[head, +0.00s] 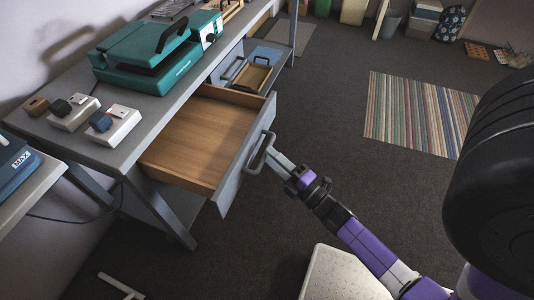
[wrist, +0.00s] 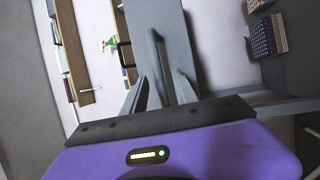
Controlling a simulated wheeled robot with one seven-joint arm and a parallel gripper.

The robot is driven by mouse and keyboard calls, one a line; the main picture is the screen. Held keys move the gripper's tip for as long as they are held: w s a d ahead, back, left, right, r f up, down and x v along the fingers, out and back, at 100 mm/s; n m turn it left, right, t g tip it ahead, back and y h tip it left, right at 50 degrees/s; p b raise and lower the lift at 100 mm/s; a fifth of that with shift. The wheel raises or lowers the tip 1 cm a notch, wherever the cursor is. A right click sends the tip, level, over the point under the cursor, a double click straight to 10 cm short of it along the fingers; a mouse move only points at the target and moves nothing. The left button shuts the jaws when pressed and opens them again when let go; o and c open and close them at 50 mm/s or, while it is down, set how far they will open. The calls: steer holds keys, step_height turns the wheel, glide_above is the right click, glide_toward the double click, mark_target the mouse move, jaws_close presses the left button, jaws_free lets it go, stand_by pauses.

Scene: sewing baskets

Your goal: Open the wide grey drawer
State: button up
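The wide grey drawer (head: 203,133) stands far out from under the grey workbench, its empty wooden inside showing. Its grey front also shows in the wrist view (wrist: 165,18). The drawer's dark bar handle (head: 262,152) is at my gripper (head: 276,159). In the wrist view, the handle (wrist: 154,50) runs between the two fingers of my gripper (wrist: 161,82). The fingers look spread, with a gap beside the bar. Whether a finger touches the bar is not clear.
A teal machine (head: 155,52) and small white boxes with knobs (head: 113,126) sit on the workbench (head: 165,103). A striped rug (head: 415,112) lies on the dark floor, which is mostly clear right of the drawer.

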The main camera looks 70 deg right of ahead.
steer(key=shift+v, duration=2.6)
steer(key=s+a+r+m+g+y+p, duration=0.2)
steer(key=a+r+m, duration=0.4)
steer(key=a+r, duration=0.4)
steer(key=s+a+r+m+g+y+p, duration=0.1)
steer(key=s+a+r+m+y+p, duration=0.4)
steer(key=a+r, duration=0.5)
steer(key=s+a+m, duration=0.1)
steer(key=a+m, duration=0.1)
steer(key=a, duration=0.1)
steer(key=shift+r+g+p, duration=0.3)
steer(key=shift+g+p, duration=0.1)
steer(key=shift+a, duration=0.1)
